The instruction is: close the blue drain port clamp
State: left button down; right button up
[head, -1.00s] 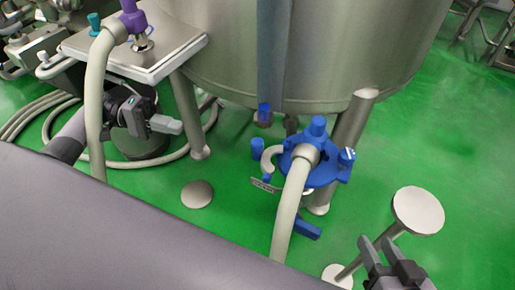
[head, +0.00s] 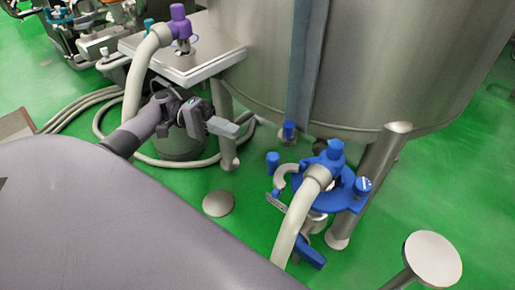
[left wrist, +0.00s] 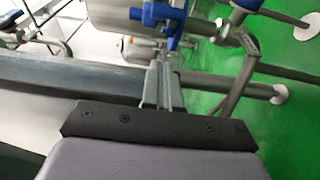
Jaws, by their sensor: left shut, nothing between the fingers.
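The blue drain port fitting (head: 347,192) is low at the tank's outlet in the head view, with a pale hose (head: 295,225) coming down from it. A grey curved clamp piece (head: 283,178) stands out on its left side, apparently swung open, beside a blue knob (head: 272,160). My left gripper (head: 226,128) is to its left and farther up the picture, shut and empty, apart from the clamp. In the left wrist view, my left gripper (left wrist: 163,85) points toward blue parts (left wrist: 160,12) at the top edge. My right gripper is out of view.
The steel tank (head: 380,65) stands behind the port, with a leg (head: 372,180) close on its right. A small metal table (head: 185,65) carries a purple fitting and hose. Hoses lie on the green floor. A round metal foot (head: 432,258) is at lower right.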

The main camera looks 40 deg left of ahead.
aim_at(280, 168)
pick_arm(q)
jog(key=s+d, duration=0.1)
jog(key=d, duration=0.8)
jog(key=shift+s+d, duration=0.2)
jog(key=shift+d+r+t, duration=0.1)
jog(key=shift+d+t, duration=0.05)
jog(key=shift+t, duration=0.15)
